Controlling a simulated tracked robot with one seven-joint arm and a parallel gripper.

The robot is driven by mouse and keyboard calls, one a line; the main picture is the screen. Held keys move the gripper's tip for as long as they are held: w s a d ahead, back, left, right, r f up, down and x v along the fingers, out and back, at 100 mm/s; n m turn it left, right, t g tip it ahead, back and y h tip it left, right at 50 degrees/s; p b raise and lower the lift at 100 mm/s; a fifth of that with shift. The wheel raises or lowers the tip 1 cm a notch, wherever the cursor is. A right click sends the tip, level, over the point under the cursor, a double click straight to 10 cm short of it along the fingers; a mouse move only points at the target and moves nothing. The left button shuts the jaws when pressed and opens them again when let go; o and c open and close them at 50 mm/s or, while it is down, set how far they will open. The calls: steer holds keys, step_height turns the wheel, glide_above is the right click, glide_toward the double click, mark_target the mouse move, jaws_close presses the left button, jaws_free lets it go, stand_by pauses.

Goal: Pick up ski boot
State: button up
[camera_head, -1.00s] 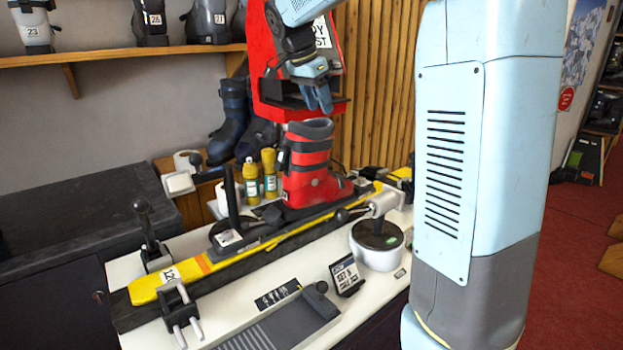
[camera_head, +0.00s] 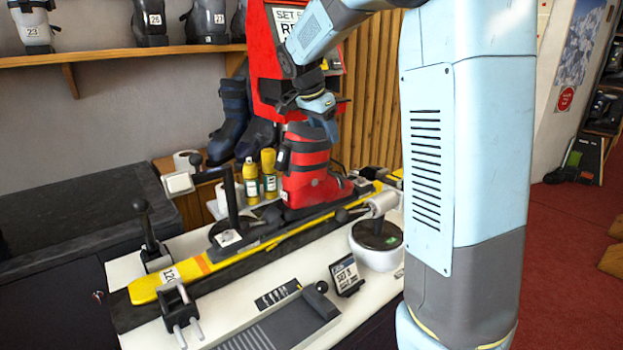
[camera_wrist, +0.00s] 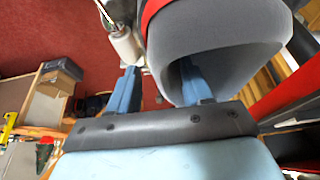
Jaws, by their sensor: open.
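The red ski boot (camera_head: 306,160) with dark straps stands upright on the yellow ski (camera_head: 235,258) on the bench. My gripper (camera_head: 320,118) is open at the top of the boot, pointing down. In the wrist view the boot's grey cuff (camera_wrist: 225,38) fills the upper right. One blue finger is at the left, outside the cuff. The other finger reaches into the shadowed area by the cuff, so the cuff wall seems to lie between the fingers. Whether either finger touches the boot cannot be told.
A red display stand (camera_head: 262,60) rises close behind the boot. A white round pot (camera_head: 377,250) and a vertical lever (camera_head: 147,228) stand on the bench (camera_head: 245,305).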

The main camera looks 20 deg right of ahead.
jaws_close()
stand_by(0.3)
steer(key=shift+r, duration=0.15)
stand_by(0.3)
